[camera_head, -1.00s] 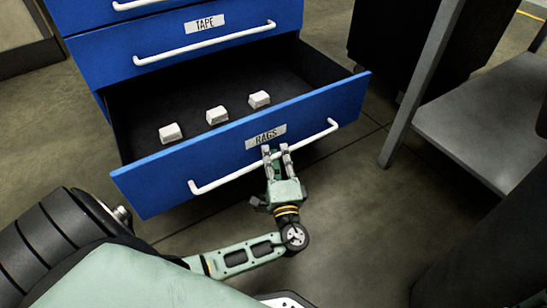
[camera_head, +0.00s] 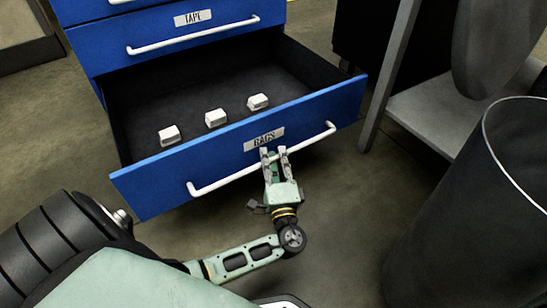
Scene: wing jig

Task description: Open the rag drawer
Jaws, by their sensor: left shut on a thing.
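The blue rag drawer (camera_head: 225,150), labelled RAGS, stands pulled out of the cabinet in the head view. Its dark inside shows, with three small white folded rags (camera_head: 216,118) lying in a row. A long white bar handle (camera_head: 222,181) runs across its front. My left gripper (camera_head: 274,152) is shut on this handle, right of its middle, just below the label. My right gripper is not in view.
The closed TAPE drawer (camera_head: 165,32) is above. A grey shelf unit (camera_head: 430,115) stands at the right, and a dark round bin (camera_head: 460,215) is at the lower right. Bare floor (camera_head: 340,210) lies in front of the drawer.

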